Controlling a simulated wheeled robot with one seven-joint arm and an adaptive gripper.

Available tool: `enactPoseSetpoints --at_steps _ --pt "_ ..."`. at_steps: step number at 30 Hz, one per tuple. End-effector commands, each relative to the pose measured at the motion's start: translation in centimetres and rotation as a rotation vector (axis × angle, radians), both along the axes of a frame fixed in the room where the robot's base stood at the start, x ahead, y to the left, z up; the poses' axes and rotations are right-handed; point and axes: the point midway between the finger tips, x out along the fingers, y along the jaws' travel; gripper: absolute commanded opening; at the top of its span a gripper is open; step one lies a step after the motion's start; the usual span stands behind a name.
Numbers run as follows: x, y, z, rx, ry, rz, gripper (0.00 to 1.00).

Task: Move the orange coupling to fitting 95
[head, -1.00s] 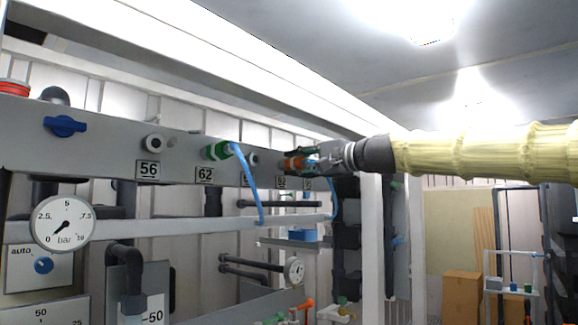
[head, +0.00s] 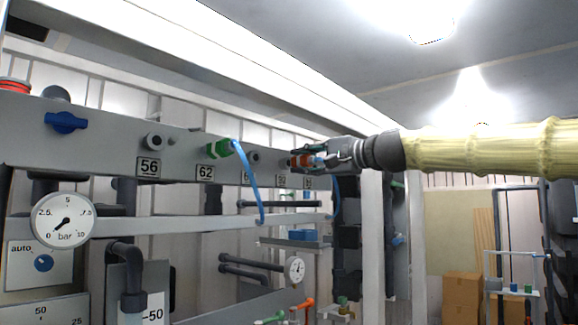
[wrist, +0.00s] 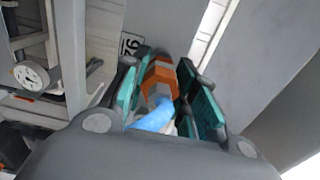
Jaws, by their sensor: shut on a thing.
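The orange coupling (head: 302,161) is between the fingers of my gripper (head: 308,158), just in front of the grey panel. In the wrist view the orange coupling (wrist: 158,76) sits between the teal finger pads of my gripper (wrist: 163,98), with its blue hose end (wrist: 154,117) toward me. A fitting (head: 285,162) shows bare on the panel just left of the coupling, above a label that looks like 92 (head: 282,181). The label farther right (head: 308,183) is too small to read. I cannot make out fitting 95.
Bare fittings show above label 56 (head: 154,141) and right of the green coupling (head: 253,157). A blue valve handle (head: 65,123) and gauge (head: 62,221) are at the left.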

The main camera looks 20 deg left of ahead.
Motion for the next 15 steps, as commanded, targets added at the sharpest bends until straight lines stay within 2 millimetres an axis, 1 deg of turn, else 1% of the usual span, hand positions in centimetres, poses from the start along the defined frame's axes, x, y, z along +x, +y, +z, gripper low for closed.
enactPoseSetpoints --at_steps 15 --pt "-0.5 -1.5 0.0 0.001 0.000 -0.001 0.00"
